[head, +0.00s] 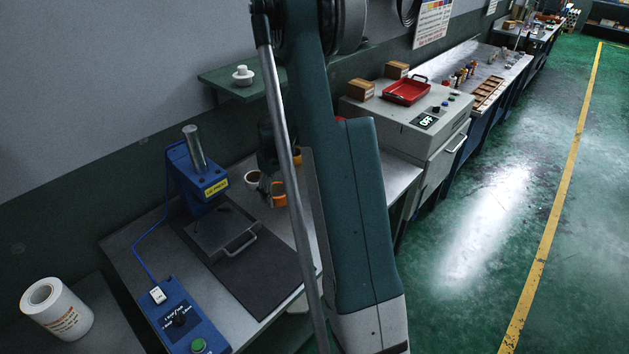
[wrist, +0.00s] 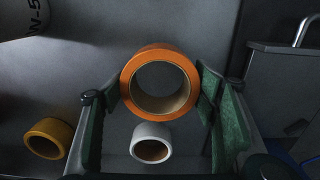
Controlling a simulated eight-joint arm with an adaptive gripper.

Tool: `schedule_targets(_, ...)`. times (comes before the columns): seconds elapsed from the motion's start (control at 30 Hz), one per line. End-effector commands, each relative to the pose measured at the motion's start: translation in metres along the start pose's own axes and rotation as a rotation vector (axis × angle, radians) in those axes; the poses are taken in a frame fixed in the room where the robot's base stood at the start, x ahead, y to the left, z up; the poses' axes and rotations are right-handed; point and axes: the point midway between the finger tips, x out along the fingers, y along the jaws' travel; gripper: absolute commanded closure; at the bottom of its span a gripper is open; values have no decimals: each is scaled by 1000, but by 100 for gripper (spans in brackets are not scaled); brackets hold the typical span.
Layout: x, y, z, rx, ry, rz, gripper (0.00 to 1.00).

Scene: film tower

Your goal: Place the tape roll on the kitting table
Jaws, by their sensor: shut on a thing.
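An orange tape roll (wrist: 160,51) sits between the green pads of my gripper (wrist: 161,84) in the wrist view, its open hole facing the camera. My gripper is shut on its sides. In the head view the orange roll (head: 281,201) shows at my gripper, over the bench right of the blue press; its exact height above the bench is unclear. A white roll (wrist: 151,128) and a yellow roll (wrist: 53,124) stand on the bench beyond it. No table carries a readable kitting label; a far worktable (head: 513,73) holds bottles and a wooden tray.
The blue press (head: 205,185) stands left of my gripper, with a blue control box (head: 181,318) in front. A grey cabinet (head: 400,125) marked OFF bears a red tray (head: 407,91) and boxes. A large white roll (head: 57,309) stands front left. The green floor at right is clear.

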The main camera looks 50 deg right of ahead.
Motion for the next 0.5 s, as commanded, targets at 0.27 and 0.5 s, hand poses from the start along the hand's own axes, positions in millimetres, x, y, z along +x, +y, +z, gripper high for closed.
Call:
schedule_targets(0.27,0,49,1,2,0,0,54)
schedule_targets(0.5,1,94,1,3,0,0,54)
